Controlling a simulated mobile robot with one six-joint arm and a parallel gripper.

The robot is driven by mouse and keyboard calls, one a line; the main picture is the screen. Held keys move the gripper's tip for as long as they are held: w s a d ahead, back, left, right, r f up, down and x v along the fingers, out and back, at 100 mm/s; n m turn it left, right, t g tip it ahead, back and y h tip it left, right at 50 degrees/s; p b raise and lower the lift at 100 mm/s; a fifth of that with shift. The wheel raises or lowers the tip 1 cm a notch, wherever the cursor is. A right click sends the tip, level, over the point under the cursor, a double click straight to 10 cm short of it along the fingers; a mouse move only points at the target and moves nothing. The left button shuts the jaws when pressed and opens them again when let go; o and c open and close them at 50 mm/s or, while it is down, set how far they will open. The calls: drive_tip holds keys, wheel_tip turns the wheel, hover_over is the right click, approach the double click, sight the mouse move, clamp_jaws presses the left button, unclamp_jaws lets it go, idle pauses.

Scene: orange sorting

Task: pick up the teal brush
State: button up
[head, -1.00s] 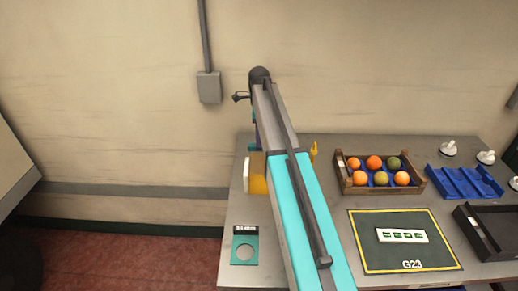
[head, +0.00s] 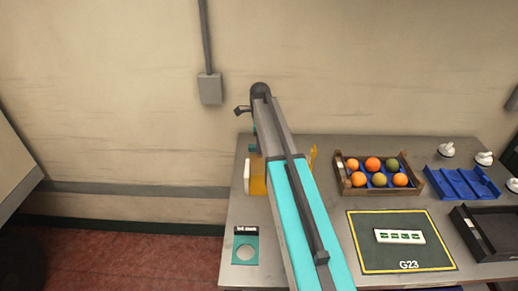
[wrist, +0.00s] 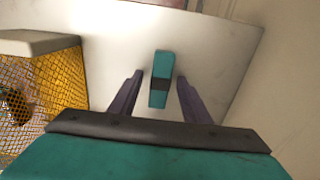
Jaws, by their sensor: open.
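My gripper (wrist: 159,88) is open, one dark finger on each side of the brush in the picture. A gap shows between the brush and both fingers. I cannot tell how far below the fingertips it lies. In the head view my arm hides much of the table's left part, and I cannot make out the brush there.
A yellow mesh container (wrist: 45,85) stands left in the wrist view. On the table (head: 290,247), the head view shows a wooden crate (head: 345,186) of oranges, a blue tray (head: 462,184), a black tray (head: 485,235), a dark green mat (head: 375,258) and a teal card (head: 245,233). The wall is behind.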

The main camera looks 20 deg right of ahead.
drive_tip(key=shift+f, duration=0.2)
idle(0.4)
clamp_jaws()
